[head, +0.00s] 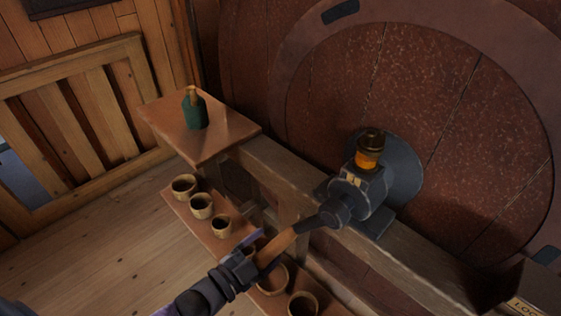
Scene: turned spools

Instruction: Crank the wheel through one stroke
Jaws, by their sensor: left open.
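The large reddish-brown wheel (440,100) fills the upper right of the head view, its lower part hidden behind a beam. A dark metal hub (350,200) sits in front of it on the beam. A crank with a wooden handle (278,246) points from the hub down and left towards me. My left gripper (262,254) is open at the near end of this handle, with its fingers about the wood. I cannot tell whether they touch it. My right gripper is not in view.
A dark-capped amber oil cup (369,158) tops the hub. A green bottle (195,110) stands on a wooden shelf (235,136). Several small round pots (201,206) stand on a lower shelf beneath my left arm. A timber beam (415,255) runs along the wheel. The plank floor (100,255) at left is clear.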

